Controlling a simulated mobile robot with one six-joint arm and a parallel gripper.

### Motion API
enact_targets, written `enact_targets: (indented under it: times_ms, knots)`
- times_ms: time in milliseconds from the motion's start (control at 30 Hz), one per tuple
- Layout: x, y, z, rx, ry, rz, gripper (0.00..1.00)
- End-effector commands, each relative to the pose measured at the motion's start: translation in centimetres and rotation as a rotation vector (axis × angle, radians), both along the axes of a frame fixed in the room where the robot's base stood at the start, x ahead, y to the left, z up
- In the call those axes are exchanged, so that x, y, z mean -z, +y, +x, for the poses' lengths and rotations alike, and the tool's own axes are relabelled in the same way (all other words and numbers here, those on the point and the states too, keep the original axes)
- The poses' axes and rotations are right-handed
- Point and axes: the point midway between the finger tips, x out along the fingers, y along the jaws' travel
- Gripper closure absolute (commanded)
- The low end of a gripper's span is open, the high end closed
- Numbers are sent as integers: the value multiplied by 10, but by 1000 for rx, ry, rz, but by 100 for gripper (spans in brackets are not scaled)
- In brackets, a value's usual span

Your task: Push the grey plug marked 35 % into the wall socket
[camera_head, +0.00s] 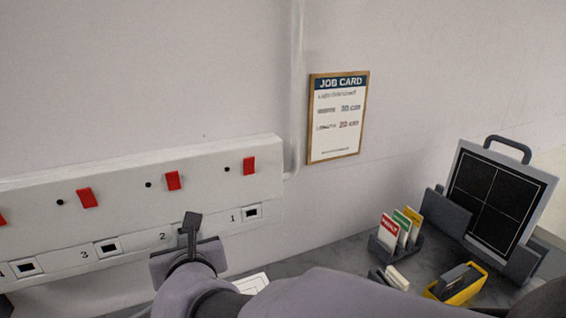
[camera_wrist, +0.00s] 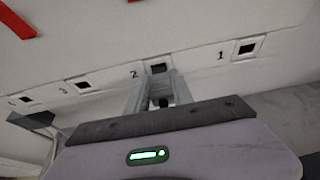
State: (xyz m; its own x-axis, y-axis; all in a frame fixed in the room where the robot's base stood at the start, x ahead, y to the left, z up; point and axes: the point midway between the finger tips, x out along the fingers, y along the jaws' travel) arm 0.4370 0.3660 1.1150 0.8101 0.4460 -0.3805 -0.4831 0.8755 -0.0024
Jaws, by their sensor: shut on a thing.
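A white wall panel (camera_head: 130,205) carries a row of square sockets with dark openings, numbered below red switches. Socket 1 (camera_head: 252,213) and socket 3 (camera_head: 108,247) are empty. My gripper (camera_head: 190,232) is in front of socket 2, which it partly covers in the head view. In the wrist view my gripper (camera_wrist: 160,95) has its two grey fingers close together, pointing at socket 2 (camera_wrist: 158,67). A small dark part, seemingly the grey plug (camera_wrist: 162,103), shows between them. The plug is mostly hidden and no marking is readable. I cannot tell whether it touches the socket.
A job card (camera_head: 338,117) hangs on the wall beside a vertical conduit (camera_head: 297,80). On the grey worktop at right are a rack of coloured cards (camera_head: 396,235), a yellow-and-black item (camera_head: 458,283) and a framed black panel (camera_head: 497,200). The wall above the switches is bare.

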Motion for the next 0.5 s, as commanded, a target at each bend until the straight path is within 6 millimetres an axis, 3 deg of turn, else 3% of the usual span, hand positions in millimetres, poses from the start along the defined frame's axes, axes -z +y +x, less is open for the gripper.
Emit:
enact_targets:
  times_ms: [500]
  knots:
    - [0, 6, 12, 1, -1, 1, 100]
